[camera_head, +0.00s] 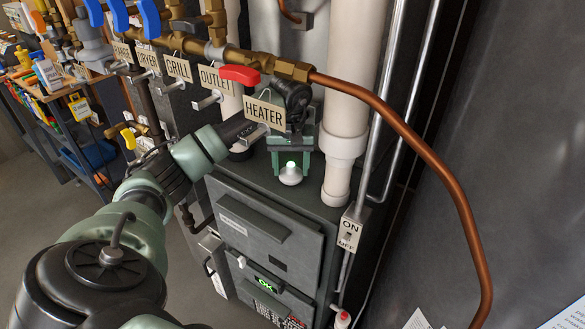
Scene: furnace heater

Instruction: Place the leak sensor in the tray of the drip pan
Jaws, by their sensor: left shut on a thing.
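My left arm reaches in from the lower left to the top of the dark furnace. My left gripper (290,165) points down there, just below the HEATER tag. It is shut on a small white rounded thing with a greenish spot, which looks like the leak sensor (290,176). The sensor shows at the fingertips, over the front part of the furnace top; I cannot tell whether it touches that surface. I cannot make out the drip pan or its tray in this view. My right gripper is not in view.
The furnace (265,235) has a lit OK display (267,284). A copper pipe (430,150) curves down at the right, beside white pipes (347,110) and an ON/OFF switch (350,232). Labelled valves, including a red handle (240,75), crowd above. A cluttered shelf (75,135) stands left; floor (45,240) is open.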

